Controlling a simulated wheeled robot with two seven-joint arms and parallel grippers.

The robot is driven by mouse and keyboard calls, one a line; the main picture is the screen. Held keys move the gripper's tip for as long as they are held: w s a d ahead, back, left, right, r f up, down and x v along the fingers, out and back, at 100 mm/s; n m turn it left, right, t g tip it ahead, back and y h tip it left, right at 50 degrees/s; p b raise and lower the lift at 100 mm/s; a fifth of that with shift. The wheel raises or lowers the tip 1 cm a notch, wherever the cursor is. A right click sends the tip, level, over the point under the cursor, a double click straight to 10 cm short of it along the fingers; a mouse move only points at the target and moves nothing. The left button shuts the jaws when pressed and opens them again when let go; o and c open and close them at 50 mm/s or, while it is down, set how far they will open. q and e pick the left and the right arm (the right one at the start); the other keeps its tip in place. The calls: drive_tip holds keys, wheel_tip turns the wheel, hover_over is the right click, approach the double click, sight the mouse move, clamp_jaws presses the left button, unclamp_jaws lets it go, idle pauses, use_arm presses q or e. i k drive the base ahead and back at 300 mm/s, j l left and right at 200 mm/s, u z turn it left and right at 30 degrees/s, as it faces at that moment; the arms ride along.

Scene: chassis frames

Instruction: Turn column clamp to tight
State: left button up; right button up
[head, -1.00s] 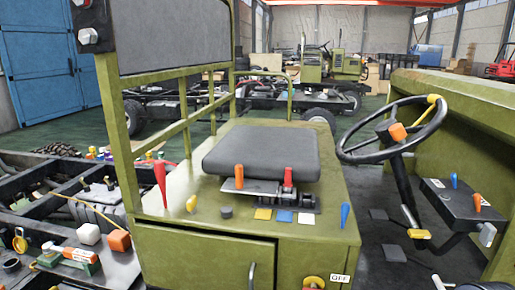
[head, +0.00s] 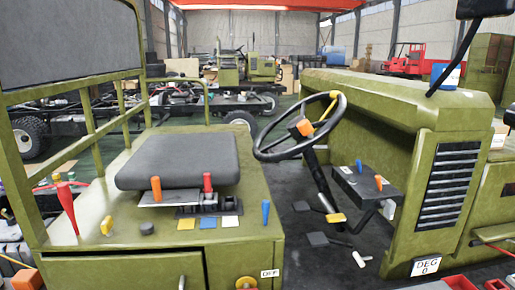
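The black steering column (head: 322,183) rises at a tilt from the cab floor to the steering wheel (head: 262,148). An orange block (head: 304,128) sits near the wheel hub, partly behind the wheel rim. A yellow piece (head: 336,218) sits at the foot of the column. No label shows which of these is the column clamp, and I cannot tell whether either is loose or tight. A yellow knob (head: 333,96) is on the wheel rim. Neither of my grippers is in view.
The seat (head: 178,160) is left of the wheel, with an orange lever (head: 156,188) and a red lever (head: 207,182) before it. A black box (head: 368,188) with small levers is right of the column. The green hood (head: 400,95) bounds the right side.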

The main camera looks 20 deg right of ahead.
sight(333, 217)
drive_tip(key=z, duration=1.4)
drive_tip(key=i+l+u, duration=0.1)
drive_tip(key=u, duration=0.35)
drive_tip(key=l+u, duration=0.3)
drive_tip(key=u, duration=0.15)
drive_tip(key=l+u, duration=0.25)
drive_tip(key=u, duration=0.2)
